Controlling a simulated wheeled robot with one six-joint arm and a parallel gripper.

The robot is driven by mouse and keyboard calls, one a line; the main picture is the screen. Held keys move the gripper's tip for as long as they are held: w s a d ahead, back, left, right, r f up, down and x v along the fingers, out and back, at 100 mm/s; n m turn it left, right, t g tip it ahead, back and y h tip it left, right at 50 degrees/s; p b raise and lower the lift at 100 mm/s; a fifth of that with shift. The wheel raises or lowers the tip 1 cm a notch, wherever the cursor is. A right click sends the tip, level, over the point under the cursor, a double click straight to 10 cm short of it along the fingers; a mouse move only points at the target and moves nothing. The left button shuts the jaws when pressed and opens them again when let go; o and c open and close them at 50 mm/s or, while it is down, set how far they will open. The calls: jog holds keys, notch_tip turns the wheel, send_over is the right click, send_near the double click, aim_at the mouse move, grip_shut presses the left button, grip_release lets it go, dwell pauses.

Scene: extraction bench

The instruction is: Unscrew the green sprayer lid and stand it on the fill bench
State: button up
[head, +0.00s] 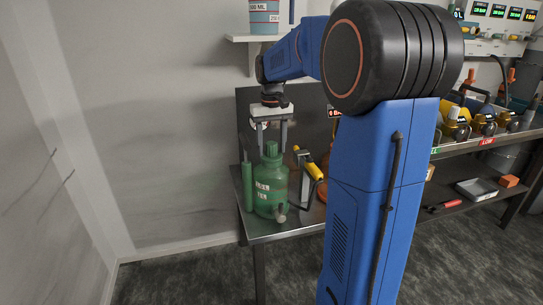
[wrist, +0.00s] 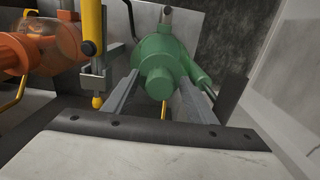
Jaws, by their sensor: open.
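The green sprayer (head: 271,189) stands upright on the metal fill bench (head: 285,232), near its left end. Its green lid (head: 271,151) is on top of the bottle. My gripper (head: 270,147) points down over the sprayer, open, with its fingers on either side of the lid's top. In the wrist view the lid (wrist: 160,82) lies between and beyond the two fingertips of my gripper (wrist: 163,92). I cannot tell whether either finger touches it.
A yellow-handled wand (head: 308,163) and an orange sprayer (wrist: 62,48) are close to the right of the green one in the head view. A shelf with a measuring jug (head: 264,17) is above. A red-labelled rack (head: 487,141) is at right. The bench front is bare.

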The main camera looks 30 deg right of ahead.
jog(key=m, duration=0.3)
jog(key=shift+m, duration=0.4)
jog(key=m, duration=0.3)
jog(key=shift+m, duration=0.4)
jog(key=m, duration=0.4)
jog(key=shift+m, duration=1.7)
